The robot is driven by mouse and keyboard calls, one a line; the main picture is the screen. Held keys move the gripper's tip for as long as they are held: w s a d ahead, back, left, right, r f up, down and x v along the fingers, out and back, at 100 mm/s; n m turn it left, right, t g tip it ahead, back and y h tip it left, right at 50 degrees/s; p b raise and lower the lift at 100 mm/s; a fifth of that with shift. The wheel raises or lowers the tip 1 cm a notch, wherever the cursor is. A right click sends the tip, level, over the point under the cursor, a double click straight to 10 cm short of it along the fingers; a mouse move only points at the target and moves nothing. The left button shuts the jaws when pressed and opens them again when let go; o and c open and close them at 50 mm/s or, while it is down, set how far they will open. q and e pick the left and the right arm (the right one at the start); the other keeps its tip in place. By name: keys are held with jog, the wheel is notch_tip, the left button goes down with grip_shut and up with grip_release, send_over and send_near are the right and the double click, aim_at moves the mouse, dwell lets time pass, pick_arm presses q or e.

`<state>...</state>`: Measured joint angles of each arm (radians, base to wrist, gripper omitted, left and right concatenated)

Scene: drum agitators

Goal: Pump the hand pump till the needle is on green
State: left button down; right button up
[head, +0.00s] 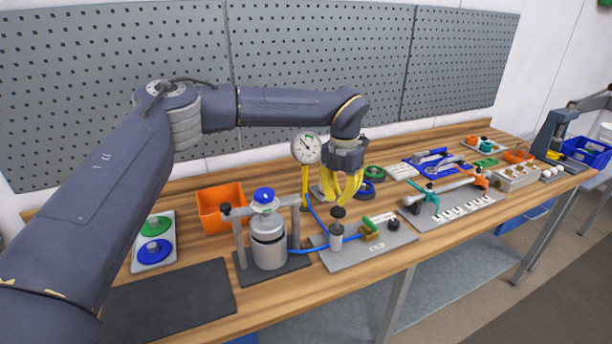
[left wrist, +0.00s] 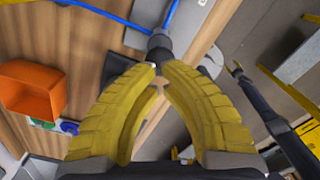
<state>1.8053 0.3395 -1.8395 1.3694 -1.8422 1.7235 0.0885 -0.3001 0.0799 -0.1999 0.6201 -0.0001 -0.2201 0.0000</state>
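The hand pump (head: 336,240) is a small grey cylinder with a black knob (head: 338,212) on top, standing on a grey plate. The gauge (head: 306,148) has a round white face on a yellow post; its needle is too small to read surely against the green. A blue hose (head: 312,250) runs at the pump. My left gripper (head: 340,203) points down at the knob, its yellow fingertips nearly together just above or against it. In the left wrist view the knob (left wrist: 158,43) shows right beyond the tips; I cannot tell whether they touch.
A steel canister with a blue cap (head: 264,195) stands in a frame left of the pump. An orange bin (head: 220,206) is behind it. A green-handled valve (head: 368,224) sits close right of the pump. A dark mat (head: 170,302) lies bare at front left.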

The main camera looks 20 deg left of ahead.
aim_at(338, 210)
pick_arm(q)
jog(key=shift+f, duration=0.1)
jog(key=shift+f, duration=3.7)
jog(key=shift+r, duration=3.75)
jog(key=shift+f, duration=3.8)
jog(key=shift+r, duration=3.8)
